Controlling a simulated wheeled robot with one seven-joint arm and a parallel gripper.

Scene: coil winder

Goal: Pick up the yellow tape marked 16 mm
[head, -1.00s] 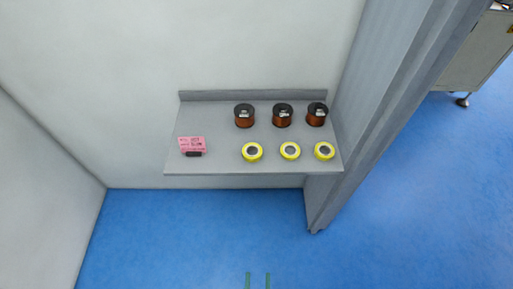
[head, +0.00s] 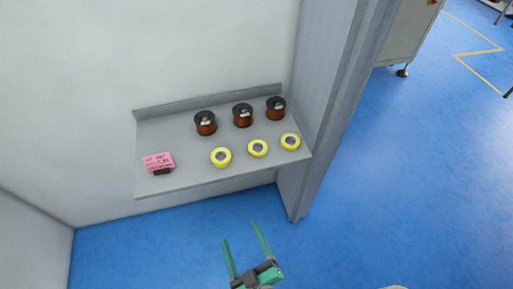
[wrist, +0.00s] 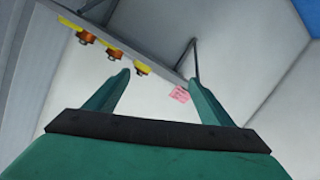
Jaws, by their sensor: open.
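Three yellow tape rolls lie in a row along the front of a grey wall shelf (head: 190,176) in the head view: a left roll (head: 221,157), a middle roll (head: 258,148) and a right roll (head: 290,142). Their size marks are too small to read, so I cannot tell which is 16 mm. My gripper (head: 246,232), with green fingers, is open and empty, in front of the shelf and apart from the tapes. In the wrist view my gripper (wrist: 165,85) points toward the shelf edge, where yellow tape (wrist: 124,50) shows small beyond the fingers.
Three copper wire spools, left (head: 205,123), middle (head: 243,115) and right (head: 276,108), stand behind the tapes. A pink note (head: 158,162) sits at the shelf's left end. A grey post (head: 325,130) borders the shelf's right side.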

